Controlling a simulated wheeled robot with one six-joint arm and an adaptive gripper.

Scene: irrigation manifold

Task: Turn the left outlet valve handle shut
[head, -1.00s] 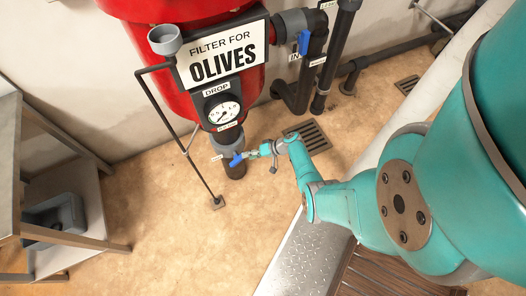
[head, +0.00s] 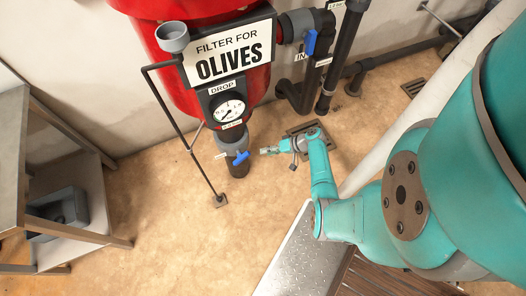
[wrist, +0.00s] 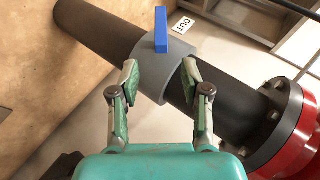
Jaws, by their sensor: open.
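The outlet valve's blue handle (head: 241,158) sits on the pipe under the red filter. The wrist view shows the handle (wrist: 161,27) standing up from a grey valve body (wrist: 153,75) on a dark pipe, beside an "OUT" tag (wrist: 183,24). The handle lies at a slant to the pipe in the head view. My gripper (head: 264,150) is just right of the handle, apart from it. In the wrist view my gripper (wrist: 160,72) is open, its fingers spread in front of the valve body, with nothing held. The handle shows beyond the fingertips.
The red filter (head: 180,85) stands above, with a gauge (head: 230,110) and a sign reading "FILTER FOR OLIVES". Another blue handle (head: 310,42) is on the "IN" pipe. A thin dark standpipe (head: 190,150) rises left of the outlet. A metal table (head: 75,235) stands at left.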

